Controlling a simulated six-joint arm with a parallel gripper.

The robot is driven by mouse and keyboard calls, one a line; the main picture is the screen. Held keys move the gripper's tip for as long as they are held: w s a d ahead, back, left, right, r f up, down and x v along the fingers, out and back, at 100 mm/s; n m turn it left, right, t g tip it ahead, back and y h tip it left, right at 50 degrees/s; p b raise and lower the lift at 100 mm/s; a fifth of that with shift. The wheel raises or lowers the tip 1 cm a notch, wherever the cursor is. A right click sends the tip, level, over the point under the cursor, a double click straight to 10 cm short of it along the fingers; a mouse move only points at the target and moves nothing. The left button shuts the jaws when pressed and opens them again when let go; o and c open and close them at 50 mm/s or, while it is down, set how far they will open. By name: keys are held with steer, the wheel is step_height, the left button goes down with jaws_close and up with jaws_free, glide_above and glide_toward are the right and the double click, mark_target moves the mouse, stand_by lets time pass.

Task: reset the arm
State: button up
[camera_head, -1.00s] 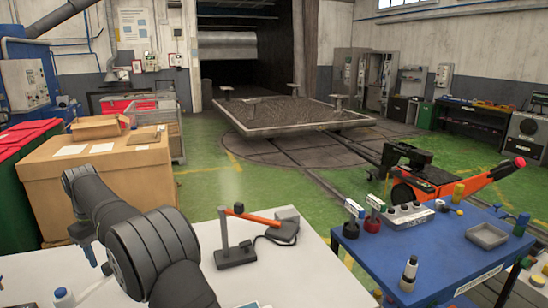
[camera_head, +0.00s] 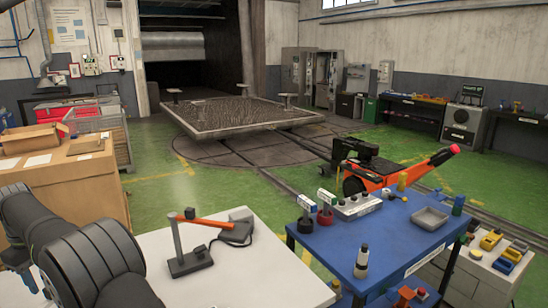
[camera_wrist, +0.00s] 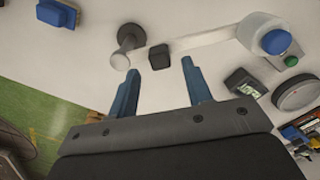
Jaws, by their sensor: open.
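My gripper shows in the wrist view (camera_wrist: 162,85). Its two blue fingers stand apart with nothing between them. It hangs over a white tabletop (camera_wrist: 190,15). In the head view my dark arm fills the lower left corner. The gripper's fingertips cannot be made out there.
The white table (camera_head: 250,285) carries a grey stand (camera_head: 185,255) with an orange lever. A blue table (camera_head: 400,235) with a grey tray (camera_head: 430,218) stands right. A cardboard box (camera_head: 75,190) is at left.

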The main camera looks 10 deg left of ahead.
step_height(320, 180, up, 14)
steer(key=r, duration=0.1)
step_height(320, 180, down, 18)
steer(key=shift+r, duration=0.15)
steer(key=shift+d+n, duration=0.2)
steer(key=shift+n, duration=0.1)
steer(key=w+d+n, duration=0.4)
steer(key=d+n, duration=0.1)
steer(key=n, duration=0.7)
steer(key=shift+d+n, duration=0.15)
steer(key=shift+n, duration=0.15)
stand_by(0.5)
steer(key=shift+o, duration=0.4)
stand_by(1.2)
